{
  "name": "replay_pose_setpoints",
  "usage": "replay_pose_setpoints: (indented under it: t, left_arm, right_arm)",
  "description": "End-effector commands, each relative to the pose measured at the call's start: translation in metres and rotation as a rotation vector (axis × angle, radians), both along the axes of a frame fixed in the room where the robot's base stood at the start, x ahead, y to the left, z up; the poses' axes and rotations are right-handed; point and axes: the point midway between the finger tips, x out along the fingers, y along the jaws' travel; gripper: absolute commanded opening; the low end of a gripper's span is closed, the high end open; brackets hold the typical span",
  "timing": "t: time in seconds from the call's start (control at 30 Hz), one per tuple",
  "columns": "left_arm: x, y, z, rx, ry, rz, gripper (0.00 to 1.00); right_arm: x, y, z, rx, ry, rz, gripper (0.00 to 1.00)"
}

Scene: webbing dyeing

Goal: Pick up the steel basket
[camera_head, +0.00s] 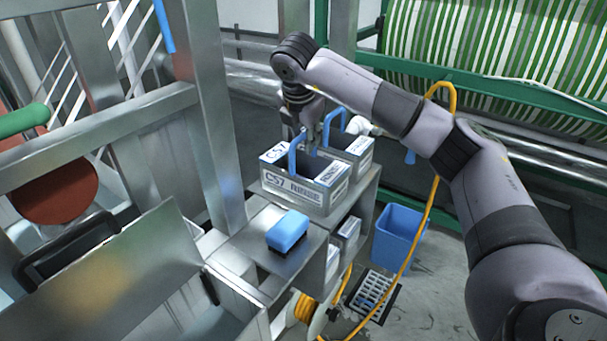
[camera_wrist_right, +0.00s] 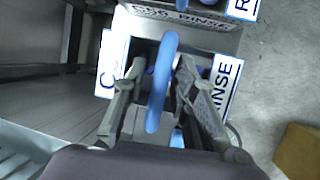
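A grey steel basket (camera_head: 291,188) with white "CS7 RINSE" labels and an upright blue handle (camera_head: 293,157) stands on the steel shelf. My right gripper (camera_head: 313,138) points down over it, near the handle. In the right wrist view the basket (camera_wrist_right: 226,87) lies below, and its blue handle (camera_wrist_right: 161,82) runs between my open fingers (camera_wrist_right: 160,95). Gaps show on both sides of the handle, so the fingers are apart from it. A second similar basket (camera_head: 359,150) stands right behind. My left gripper is out of view.
A blue sponge-like block (camera_head: 287,231) sits on the lower steel ledge (camera_head: 262,221) in front. A blue bin (camera_head: 397,235) and a yellow hose (camera_head: 430,200) are right of the shelf. A steel post (camera_head: 210,120) stands close on the left.

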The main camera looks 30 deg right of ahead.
Motion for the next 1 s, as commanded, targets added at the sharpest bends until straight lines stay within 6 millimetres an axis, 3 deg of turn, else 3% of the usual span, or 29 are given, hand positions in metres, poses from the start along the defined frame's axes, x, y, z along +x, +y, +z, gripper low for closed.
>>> replay_pose_setpoints:
  t: [0.37,1.0]
  left_arm:
    - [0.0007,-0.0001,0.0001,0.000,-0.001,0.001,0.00]
    - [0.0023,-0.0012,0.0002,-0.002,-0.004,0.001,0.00]
  right_arm:
    - [0.0000,0.0003,0.0004,0.000,0.000,0.000,0.00]
    - [0.0001,0.0004,0.0006,0.000,-0.001,0.001,0.00]
